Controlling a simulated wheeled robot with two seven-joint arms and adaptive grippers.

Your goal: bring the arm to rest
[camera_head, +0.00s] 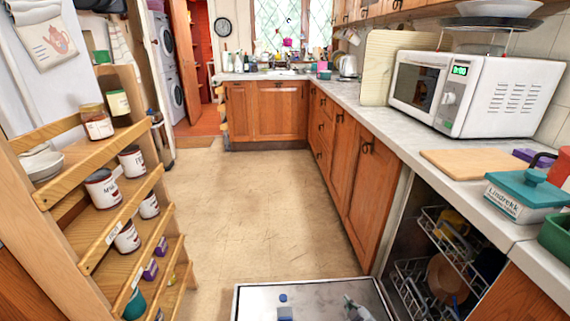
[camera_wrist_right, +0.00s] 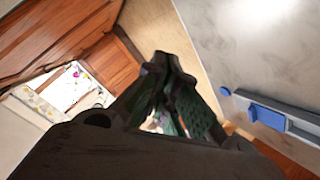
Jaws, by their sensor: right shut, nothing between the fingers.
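My right gripper (camera_head: 352,304) shows only as a small part at the bottom edge of the head view, over the open dishwasher door (camera_head: 255,295). In the right wrist view the dark fingers of my right gripper (camera_wrist_right: 168,64) come together at their tips, shut and empty. The rest of my right arm is out of the head view. My left gripper is not in view.
The door's blue dispenser (camera_head: 284,312) is left of the gripper; dish racks (camera_head: 450,250) are at right. The counter holds a microwave (camera_head: 475,92), cutting board (camera_head: 470,163) and teal-lidded box (camera_head: 525,195). A wooden shelf (camera_head: 100,150) with jars stands left. The middle floor (camera_head: 250,210) is clear.

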